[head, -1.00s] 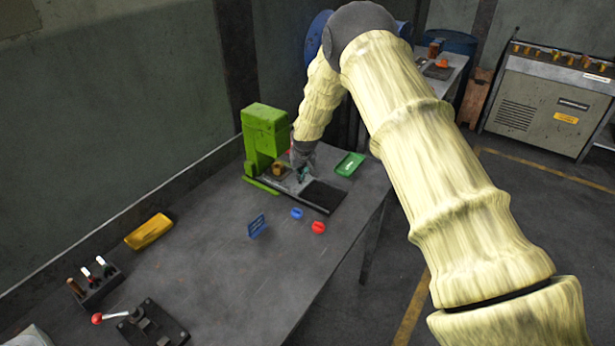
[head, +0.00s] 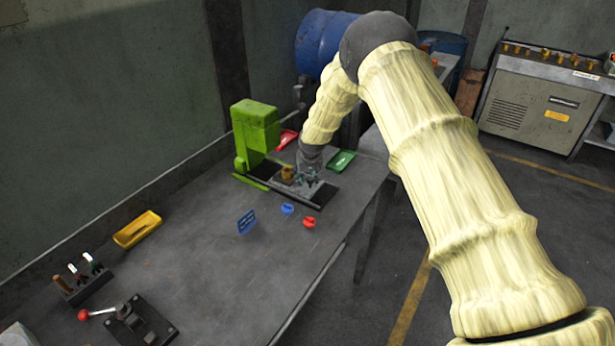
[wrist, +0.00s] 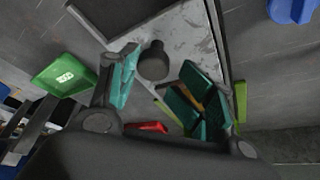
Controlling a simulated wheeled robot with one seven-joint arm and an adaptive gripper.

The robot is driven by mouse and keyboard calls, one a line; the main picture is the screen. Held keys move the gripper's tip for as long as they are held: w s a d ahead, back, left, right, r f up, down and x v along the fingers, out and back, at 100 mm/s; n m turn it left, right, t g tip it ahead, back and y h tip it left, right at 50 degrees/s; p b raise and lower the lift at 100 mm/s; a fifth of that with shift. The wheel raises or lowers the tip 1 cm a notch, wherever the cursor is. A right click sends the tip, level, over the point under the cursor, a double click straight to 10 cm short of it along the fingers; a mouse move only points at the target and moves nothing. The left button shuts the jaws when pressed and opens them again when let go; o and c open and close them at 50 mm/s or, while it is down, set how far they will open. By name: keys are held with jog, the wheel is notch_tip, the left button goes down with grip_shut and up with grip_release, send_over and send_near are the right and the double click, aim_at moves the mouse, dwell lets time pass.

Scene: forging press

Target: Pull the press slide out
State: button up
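The green press (head: 254,128) stands at the back of the bench. Its slide, a light grey plate (wrist: 190,38), lies on rails in front of it, with a brass-coloured block (head: 287,173) on it, now clear of the press body. Dark bed shows on the press side and at the rail's outer end (head: 324,194). My gripper (head: 308,178) is low over the slide. In the wrist view its teal-padded fingers (wrist: 160,85) stand apart, on either side of a dark round knob (wrist: 153,62). The knob is close to the left finger, with a gap to the right one; contact is unclear.
A green tray (head: 342,161) lies right of the slide and a red tray (head: 286,140) behind it. A blue part (head: 287,209), a red part (head: 309,222) and a blue rack (head: 246,222) stand in front. The bench's front middle is clear.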

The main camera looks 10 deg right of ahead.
jog(key=shift+w+a+r, duration=0.1)
jog(key=shift+w+a, duration=0.05)
jog(key=shift+a, duration=0.15)
jog(key=shift+r, duration=0.2)
jog(key=shift+r, duration=0.2)
jog(key=v, duration=1.1)
jog(key=shift+s+r, duration=0.15)
jog(key=shift+s, duration=0.15)
